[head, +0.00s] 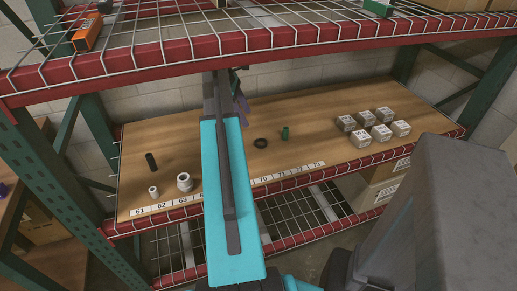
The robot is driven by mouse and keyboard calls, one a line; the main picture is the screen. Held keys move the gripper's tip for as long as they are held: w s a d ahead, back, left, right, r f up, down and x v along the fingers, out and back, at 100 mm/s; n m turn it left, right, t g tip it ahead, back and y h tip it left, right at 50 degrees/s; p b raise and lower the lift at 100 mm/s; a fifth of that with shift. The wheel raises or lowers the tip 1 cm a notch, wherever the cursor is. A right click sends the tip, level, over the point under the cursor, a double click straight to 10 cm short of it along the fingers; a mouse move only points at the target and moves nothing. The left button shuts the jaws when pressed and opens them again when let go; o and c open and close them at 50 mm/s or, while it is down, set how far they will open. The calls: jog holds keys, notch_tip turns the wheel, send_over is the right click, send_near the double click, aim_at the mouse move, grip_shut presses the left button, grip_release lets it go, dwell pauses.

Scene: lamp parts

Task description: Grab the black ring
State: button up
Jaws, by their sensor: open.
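The black ring (260,143) lies flat on the wooden shelf board, just right of my teal arm. Nothing touches it. My gripper (240,99) shows only in part at the far end of the arm, behind and left of the ring. The arm hides most of it. It is open and apart from the ring.
A green part (285,133) stands right of the ring. Several grey boxes (362,138) sit further right. A dark cylinder (151,162) and white rings (184,182) are at left. The red upper shelf beam (330,36) crosses above. Number labels line the front edge.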

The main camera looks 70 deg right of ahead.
jog(key=shift+s+d+r, duration=0.1)
jog(key=shift+s+d, duration=0.05)
jog(key=shift+x, duration=4.4)
jog(key=shift+w+p+x, duration=0.2)
jog(key=shift+p+x, duration=0.4)
jog(key=shift+x, duration=2)
jog(key=c, duration=1.1)
jog(key=shift+r, duration=0.1)
jog(key=shift+c, duration=0.2)
